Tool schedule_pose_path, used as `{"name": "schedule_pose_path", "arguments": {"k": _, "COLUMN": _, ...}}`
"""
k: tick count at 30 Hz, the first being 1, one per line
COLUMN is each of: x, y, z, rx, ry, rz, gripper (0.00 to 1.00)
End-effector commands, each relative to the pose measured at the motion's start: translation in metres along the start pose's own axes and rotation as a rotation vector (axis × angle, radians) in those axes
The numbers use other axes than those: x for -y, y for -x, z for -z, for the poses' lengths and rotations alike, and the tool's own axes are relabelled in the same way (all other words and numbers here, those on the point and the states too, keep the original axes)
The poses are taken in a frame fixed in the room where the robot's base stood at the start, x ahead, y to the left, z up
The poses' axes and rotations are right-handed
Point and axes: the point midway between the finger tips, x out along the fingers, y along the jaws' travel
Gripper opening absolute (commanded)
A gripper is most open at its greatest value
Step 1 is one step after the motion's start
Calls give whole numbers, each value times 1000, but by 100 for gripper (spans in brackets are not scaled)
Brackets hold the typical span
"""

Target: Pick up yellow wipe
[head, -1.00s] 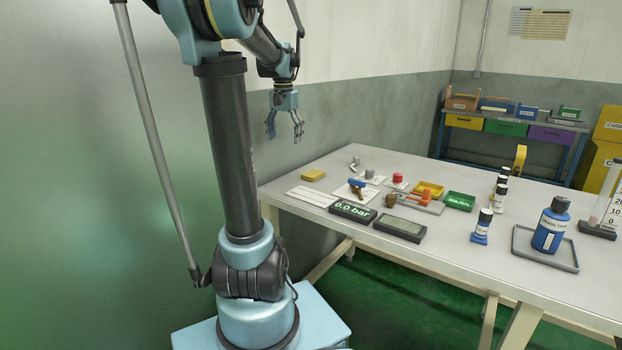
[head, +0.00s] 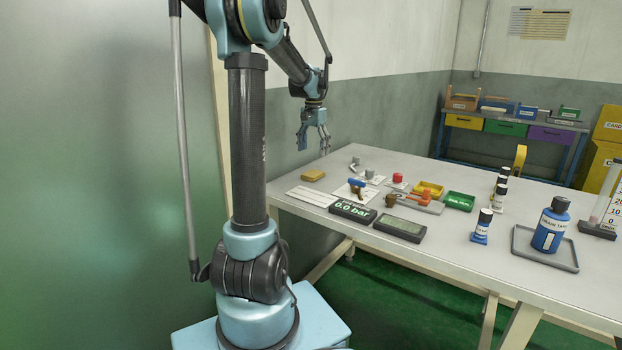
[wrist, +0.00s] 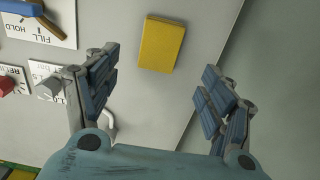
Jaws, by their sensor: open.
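The yellow wipe (head: 313,175) is a flat yellow block lying on the table (head: 452,238) near its far left corner. In the wrist view the wipe (wrist: 160,43) lies ahead of the fingers, between their lines, near the top of the picture. My gripper (head: 314,148) is open and empty, above the table, a little over and beside the wipe in the head view. In the wrist view the blue-padded fingers of my gripper (wrist: 163,85) are spread wide and do not touch the wipe.
White labelled cards (wrist: 40,20), a blue-handled valve (head: 357,184) and a red knob (head: 398,178) lie close to the wipe. A pressure readout (head: 352,212), a green tray (head: 460,201) and bottles (head: 551,228) stand farther right. The table edge is near the wipe.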

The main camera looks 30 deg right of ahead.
Motion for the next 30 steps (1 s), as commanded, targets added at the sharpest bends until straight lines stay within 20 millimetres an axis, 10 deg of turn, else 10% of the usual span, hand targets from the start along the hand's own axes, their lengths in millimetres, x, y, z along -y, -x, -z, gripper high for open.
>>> {"name": "schedule_pose_path", "arguments": {"k": 30, "x": 0, "y": -94, "z": 0, "rx": 0, "ry": 1, "rz": 0, "gripper": 75}}
